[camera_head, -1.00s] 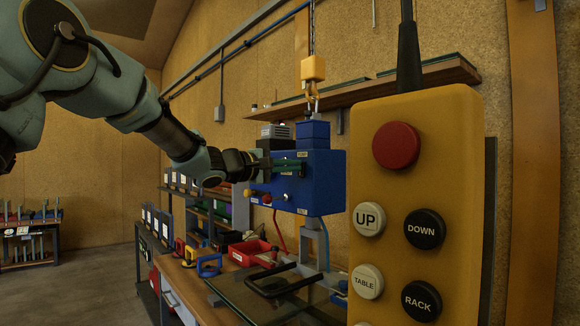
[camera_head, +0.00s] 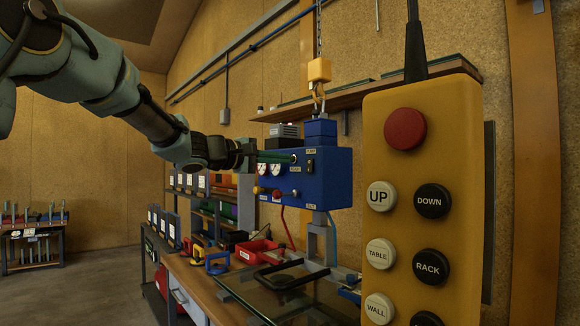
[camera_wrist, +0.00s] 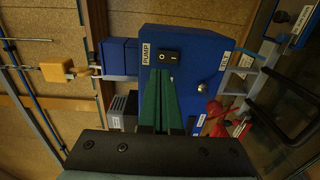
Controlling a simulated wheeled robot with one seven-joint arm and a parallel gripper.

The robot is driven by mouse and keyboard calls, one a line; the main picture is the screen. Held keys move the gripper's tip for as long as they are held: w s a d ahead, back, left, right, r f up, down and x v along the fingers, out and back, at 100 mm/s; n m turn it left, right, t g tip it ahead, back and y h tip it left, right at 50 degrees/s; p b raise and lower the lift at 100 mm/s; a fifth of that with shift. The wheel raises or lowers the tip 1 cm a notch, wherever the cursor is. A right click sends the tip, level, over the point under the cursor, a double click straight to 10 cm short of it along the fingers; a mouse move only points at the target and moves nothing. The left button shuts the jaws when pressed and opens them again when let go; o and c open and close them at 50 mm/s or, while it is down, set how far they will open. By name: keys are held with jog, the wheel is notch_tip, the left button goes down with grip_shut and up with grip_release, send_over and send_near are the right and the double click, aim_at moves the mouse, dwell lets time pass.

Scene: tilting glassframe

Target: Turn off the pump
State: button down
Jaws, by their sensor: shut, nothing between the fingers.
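My gripper (camera_head: 292,158) has green fingers, shut and empty, with the tips in front of the box and a little left of the switch. In the wrist view the fingers (camera_wrist: 163,85) point toward the switch; contact is unclear.
A yellow pendant (camera_head: 455,130) with a red button and several labelled buttons fills the right foreground. A yellow hook block (camera_head: 319,70) hangs on a chain above the box. A glass pane (camera_head: 270,295) lies in front.

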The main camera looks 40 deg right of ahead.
jog(key=a+b, duration=0.2)
jog(key=a, duration=0.5)
jog(key=shift+w+r, duration=0.2)
jog(key=shift+r, duration=0.05)
